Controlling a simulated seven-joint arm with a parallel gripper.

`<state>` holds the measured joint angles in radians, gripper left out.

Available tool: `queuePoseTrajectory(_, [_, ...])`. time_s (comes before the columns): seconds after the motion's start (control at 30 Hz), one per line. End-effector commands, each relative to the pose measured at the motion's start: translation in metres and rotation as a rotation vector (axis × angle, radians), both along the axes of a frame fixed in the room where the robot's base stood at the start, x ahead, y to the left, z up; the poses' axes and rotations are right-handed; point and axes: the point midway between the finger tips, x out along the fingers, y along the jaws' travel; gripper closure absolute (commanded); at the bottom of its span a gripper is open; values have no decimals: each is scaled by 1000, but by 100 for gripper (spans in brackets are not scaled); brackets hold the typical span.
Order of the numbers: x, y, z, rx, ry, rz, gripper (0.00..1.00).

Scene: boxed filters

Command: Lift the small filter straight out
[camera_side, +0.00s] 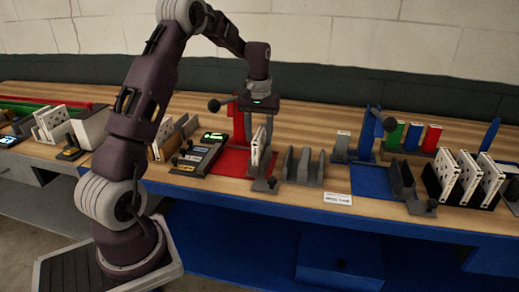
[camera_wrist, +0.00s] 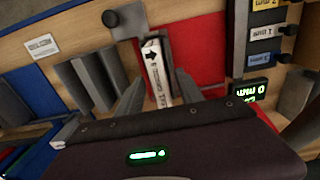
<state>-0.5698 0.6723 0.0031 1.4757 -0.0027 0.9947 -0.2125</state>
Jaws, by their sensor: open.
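The small filter (camera_side: 259,146) is a thin white panel. It stands upright in a grey holder (camera_side: 264,184) at the front edge of the red mat (camera_side: 232,162). In the wrist view the filter (camera_wrist: 155,72) shows its narrow edge, with a black arrow and lettering. My gripper (camera_side: 263,122) is above the filter, pointing down. In the wrist view my gripper (camera_wrist: 158,98) is open, with one finger on each side of the filter. Its lower part is hidden behind the gripper body, and I cannot tell whether the fingers touch it.
An empty grey slotted stand (camera_side: 304,165) is to the right. A panel with a green display (camera_side: 202,152) is to the left. A red post (camera_side: 239,122) rises behind the filter. White panels in a black rack (camera_side: 468,178) stand far right.

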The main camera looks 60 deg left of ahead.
Motion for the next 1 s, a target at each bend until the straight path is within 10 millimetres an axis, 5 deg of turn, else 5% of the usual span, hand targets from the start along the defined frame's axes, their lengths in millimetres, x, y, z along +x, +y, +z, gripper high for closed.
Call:
queuePoseTrajectory(0.27, [0,0,-7,1,-1,0,56])
queuePoseTrajectory(0.5, [0,0,-7,1,-1,-1,100])
queuePoseTrajectory(0.83, [0,0,-3,2,-2,-1,100])
queuePoseTrajectory(1.0, [1,0,33,5,-5,-1,100])
